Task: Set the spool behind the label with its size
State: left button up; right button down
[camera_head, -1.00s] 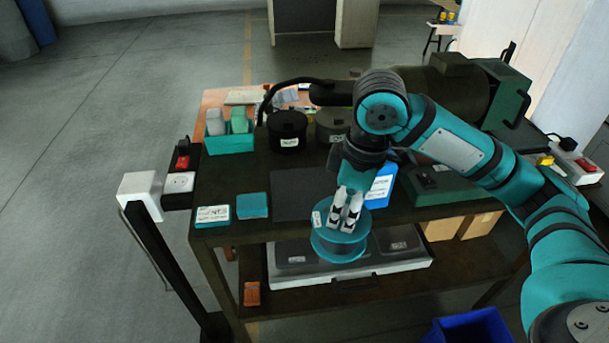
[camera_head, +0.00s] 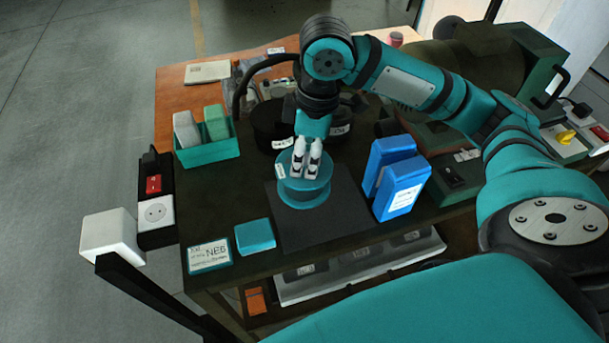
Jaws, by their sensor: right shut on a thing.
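My right gripper (camera_head: 305,172) is shut on a teal spool (camera_head: 304,196), holding it from above over a dark mat (camera_head: 345,218). The spool looks upright; whether it touches the mat I cannot tell. A small white tag on its left side is too small to read. Below the tabletop, a pale-edged tray shows several labels: a left label (camera_head: 305,269), a middle label (camera_head: 361,252) and a right label (camera_head: 412,236). Their text is not clear, and the tabletop hides much of the tray. My left gripper is not in view.
Dark round tubs (camera_head: 268,124) stand behind the spool. Blue boxes (camera_head: 402,188) stand to its right. A teal bin (camera_head: 208,152), a teal block (camera_head: 255,236) and a card reading "NEB" (camera_head: 209,256) are to the left.

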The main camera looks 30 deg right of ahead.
jog(key=f, duration=0.3)
jog(key=shift+s+f, duration=0.1)
jog(key=shift+s, duration=0.25)
jog(key=shift+w+f, duration=0.2)
jog(key=shift+f, duration=0.05)
notch_tip(320, 180, down, 3)
jog(key=shift+f+p, duration=0.2)
jog(key=shift+p, duration=0.15)
jog(key=shift+w+f, duration=0.1)
jog(key=shift+f, duration=0.1)
jog(key=c, duration=0.7)
grip_release()
jog(key=shift+c, duration=0.2)
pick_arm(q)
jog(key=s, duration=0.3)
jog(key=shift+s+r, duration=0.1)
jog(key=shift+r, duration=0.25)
pick_arm(e)
jog(key=shift+r, duration=0.1)
